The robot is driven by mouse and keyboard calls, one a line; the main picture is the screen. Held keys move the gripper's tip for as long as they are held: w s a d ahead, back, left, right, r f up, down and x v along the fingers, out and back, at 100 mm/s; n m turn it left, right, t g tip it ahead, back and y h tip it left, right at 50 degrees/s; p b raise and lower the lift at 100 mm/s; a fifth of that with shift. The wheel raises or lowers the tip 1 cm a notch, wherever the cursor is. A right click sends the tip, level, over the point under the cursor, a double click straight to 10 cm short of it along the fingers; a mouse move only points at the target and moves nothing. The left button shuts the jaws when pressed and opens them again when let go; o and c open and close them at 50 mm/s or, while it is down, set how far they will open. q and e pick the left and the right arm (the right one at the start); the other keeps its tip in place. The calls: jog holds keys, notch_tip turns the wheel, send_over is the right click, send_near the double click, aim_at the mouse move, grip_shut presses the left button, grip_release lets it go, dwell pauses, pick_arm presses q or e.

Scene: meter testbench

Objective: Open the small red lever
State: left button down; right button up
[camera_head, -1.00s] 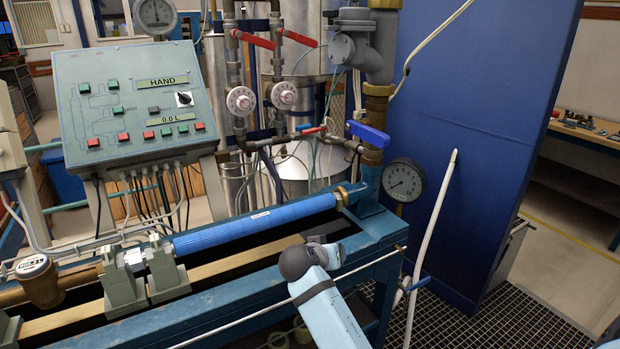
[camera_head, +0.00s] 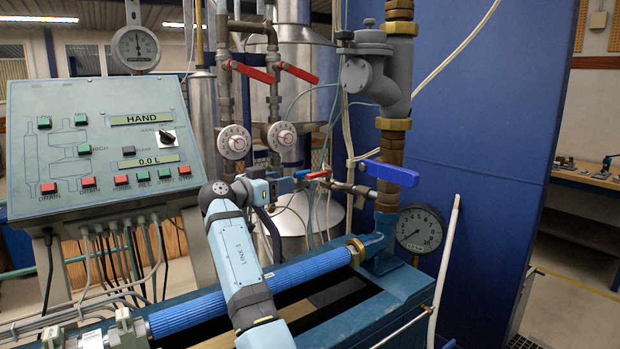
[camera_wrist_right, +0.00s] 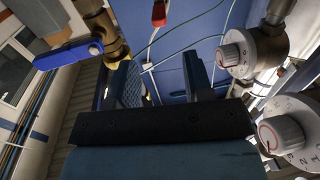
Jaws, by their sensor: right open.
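The small red lever (camera_head: 318,174) sits on the thin pipe between the white dials and the large blue lever. My right arm reaches in from below, and its gripper (camera_head: 297,181) is just left of the small red lever. In the right wrist view the two fingers stand apart with an empty gap between them (camera_wrist_right: 164,82). A red lever end (camera_wrist_right: 158,13) shows above that gap, apart from the fingers; it appears to be the small one. Whether the fingers touch the lever is unclear in the head view. My left gripper is not in view.
A large blue lever (camera_head: 390,173) is right of the small one. Two bigger red levers (camera_head: 250,72) and two white dials (camera_head: 234,142) are above left. A pressure gauge (camera_head: 419,229) and blue cylinder (camera_head: 270,288) are below. The control panel (camera_head: 100,150) stands left.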

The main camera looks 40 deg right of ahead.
aim_at(307, 176)
jog(key=d, duration=1.1)
jog(key=shift+w+d+f, duration=0.1)
jog(key=shift+w+d, duration=0.1)
jog(key=shift+d, duration=0.2)
jog(key=shift+c, duration=0.2)
grip_shut()
